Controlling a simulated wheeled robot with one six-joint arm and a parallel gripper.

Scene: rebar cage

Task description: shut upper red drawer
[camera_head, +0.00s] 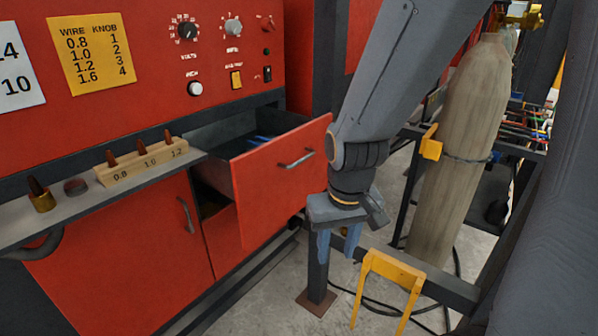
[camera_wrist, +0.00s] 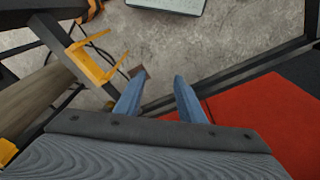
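The upper red drawer (camera_head: 270,185) stands pulled out of the red cabinet, with a dark gap behind its front and blue items (camera_head: 262,139) inside. Its grey bar handle (camera_head: 296,160) is on the outer face. My gripper (camera_head: 337,258) hangs just right of the drawer front, fingers pointing down, and looks apart from it. In the wrist view my gripper (camera_wrist: 158,75) has its two blue fingers spread with nothing between them. A red surface (camera_wrist: 275,120) lies to their right in that view; I cannot tell which part of the cabinet it is.
A second red panel (camera_head: 222,240) sits below the drawer, partly hidden. A grey shelf (camera_head: 75,205) with a wooden nozzle block (camera_head: 142,164) is at left. A gas cylinder (camera_head: 455,150), dark frame bars and a yellow bracket (camera_head: 388,275) stand at right. Cables lie on the floor.

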